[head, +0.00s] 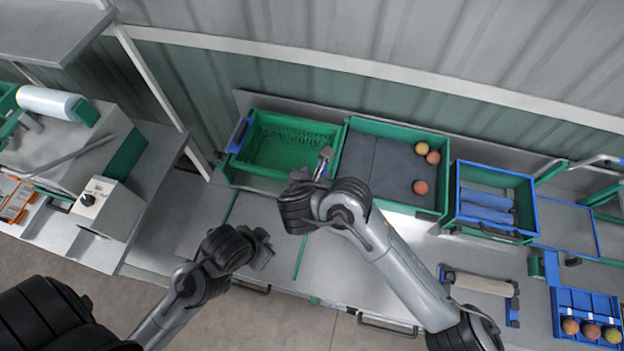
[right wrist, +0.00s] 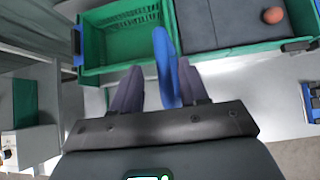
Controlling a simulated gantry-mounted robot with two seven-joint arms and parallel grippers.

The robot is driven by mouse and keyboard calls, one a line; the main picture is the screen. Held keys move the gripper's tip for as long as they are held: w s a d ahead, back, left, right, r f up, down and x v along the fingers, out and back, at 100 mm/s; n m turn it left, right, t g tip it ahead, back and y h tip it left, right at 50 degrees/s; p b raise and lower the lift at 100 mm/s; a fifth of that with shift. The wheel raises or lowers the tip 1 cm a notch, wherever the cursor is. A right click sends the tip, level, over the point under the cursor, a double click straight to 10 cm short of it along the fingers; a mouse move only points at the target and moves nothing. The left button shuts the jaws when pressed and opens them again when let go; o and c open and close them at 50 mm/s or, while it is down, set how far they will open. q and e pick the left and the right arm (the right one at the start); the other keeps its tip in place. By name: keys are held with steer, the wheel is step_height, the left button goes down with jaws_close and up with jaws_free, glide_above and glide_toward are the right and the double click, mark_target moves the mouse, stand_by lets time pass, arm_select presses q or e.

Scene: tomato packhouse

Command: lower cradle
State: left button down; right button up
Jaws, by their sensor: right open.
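My right gripper (head: 323,162) hangs over the bench in front of the green crate (head: 246,160) and the padded tray. In the right wrist view its two dark fingers (right wrist: 160,88) are spread apart. A long blue piece (right wrist: 166,62) stands between the fingers, closer to the right one; I cannot tell whether it touches them or what it belongs to. My left gripper (head: 264,248) is low over the front of the bench, and its fingers are too dark to read. No part is clearly recognisable as the cradle.
A green tray with a grey pad (head: 375,172) holds several round fruits. A blue-rimmed crate (head: 530,195) stands to its right. A pale roller (head: 482,284) on blue brackets and a blue fruit tray (head: 567,300) lie at right. A machine with a knob (head: 103,208) stands left.

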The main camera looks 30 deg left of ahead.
steer(key=p+v, duration=0.2)
steer(key=v, duration=0.4)
steer(key=shift+s+r+p, duration=0.25)
steer(key=shift+r+p, duration=0.05)
steer(key=shift+p, duration=0.05)
steer(key=shift+f, duration=0.15)
steer(key=s+d+f+m+g, duration=0.2)
steer(key=s+d+f+g, duration=0.2)
steer(key=s+f, duration=0.55)
steer(key=s+d+f+m+g+h, duration=0.1)
steer(key=s+d+f+m, duration=0.25)
steer(key=d+m, duration=0.25)
steer(key=s+d+f+m+g, duration=0.1)
steer(key=s+d+f+m, duration=0.1)
steer(key=d+f+m, duration=0.35)
steer(key=s+d+r+m+h, duration=0.1)
steer(key=s+d+m, duration=0.1)
steer(key=d+m, duration=1.2)
steer(key=w+d+r+m+t+h, duration=0.1)
steer(key=w+d+r+m, duration=0.2)
steer(key=d+r+m, duration=0.3)
steer(key=d+m, duration=0.3)
